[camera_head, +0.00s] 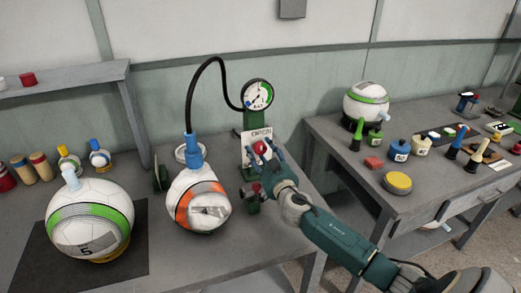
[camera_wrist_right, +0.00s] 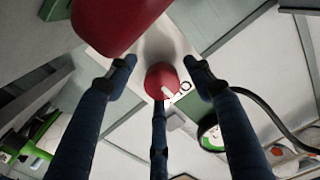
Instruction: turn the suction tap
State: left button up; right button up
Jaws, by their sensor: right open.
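The suction tap appears as a red knob (camera_head: 259,147) in front of a white card with lettering (camera_head: 256,133), on a green stand (camera_head: 254,118) below a round gauge (camera_head: 258,94). My right gripper (camera_head: 267,152) is open at the red knob, its blue fingers spread beside it. In the right wrist view the red knob (camera_wrist_right: 162,80), with a white mark, shows between the fingers of my right gripper (camera_wrist_right: 163,68). I cannot tell whether they touch it. My left gripper is not in view.
A white ball with orange patches (camera_head: 185,207) sits left of the stand, with a blue fitting and a black hose (camera_head: 207,62) above. A green-striped ball (camera_head: 90,215) stands on a dark mat (camera_head: 30,262). The right table (camera_head: 345,140) carries several small items.

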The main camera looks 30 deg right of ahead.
jog(key=shift+w+d, duration=0.1)
jog(key=shift+w, duration=0.2)
jog(key=shift+c, duration=1.1)
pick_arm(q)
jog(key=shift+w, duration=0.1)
pick_arm(e)
jog(key=c, duration=0.9)
